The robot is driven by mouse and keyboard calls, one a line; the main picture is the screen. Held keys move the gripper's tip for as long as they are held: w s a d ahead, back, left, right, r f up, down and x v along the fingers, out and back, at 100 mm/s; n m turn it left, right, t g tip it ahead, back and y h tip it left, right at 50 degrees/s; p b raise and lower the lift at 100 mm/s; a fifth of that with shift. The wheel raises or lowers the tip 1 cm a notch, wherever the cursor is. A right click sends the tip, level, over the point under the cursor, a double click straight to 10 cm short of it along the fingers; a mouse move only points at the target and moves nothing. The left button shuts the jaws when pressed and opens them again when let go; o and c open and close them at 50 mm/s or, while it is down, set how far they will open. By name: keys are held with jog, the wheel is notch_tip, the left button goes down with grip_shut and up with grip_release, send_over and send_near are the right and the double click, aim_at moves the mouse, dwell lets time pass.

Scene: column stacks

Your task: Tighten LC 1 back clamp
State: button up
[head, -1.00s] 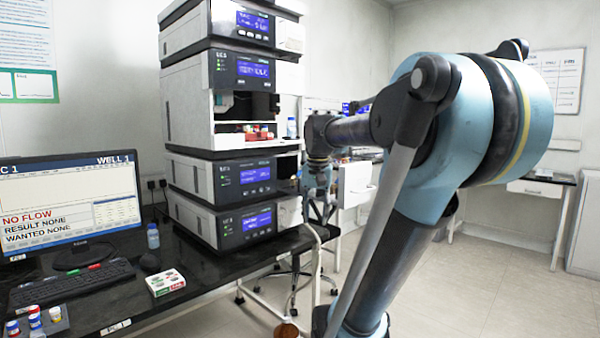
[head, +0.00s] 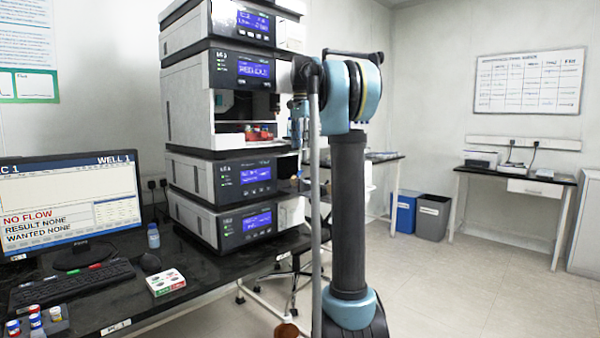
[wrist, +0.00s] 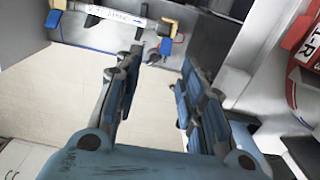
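The LC 1 stack (head: 225,130) stands on the black bench in the head view. In the wrist view a white column (wrist: 115,17) with printed text and an arrow lies across the top. It has tan end fittings, with a blue part (wrist: 54,18) at its left end and a blue part (wrist: 155,57) by its right end, apparently the clamps. I cannot tell which is the back clamp. My gripper (wrist: 161,70) is open and empty, its fingertips just short of the column's right end. In the head view my arm mostly hides the gripper.
A red-and-white labelled object (wrist: 305,55) is close at the right of the wrist view. The monitor (head: 70,205) reads NO FLOW, RESULT NONE, WANTED NONE. A keyboard (head: 70,285) and a small box (head: 166,282) lie on the bench.

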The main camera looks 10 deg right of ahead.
jog(key=w, duration=0.1)
send_near(298, 177)
jog(key=f, duration=0.2)
jog(key=d+f, duration=0.1)
jog(key=f, duration=0.1)
jog(key=w+f, duration=0.1)
jog(key=f, duration=0.1)
jog(key=shift+d+f, duration=0.15)
jog(key=shift+f, duration=0.15)
grip_shut()
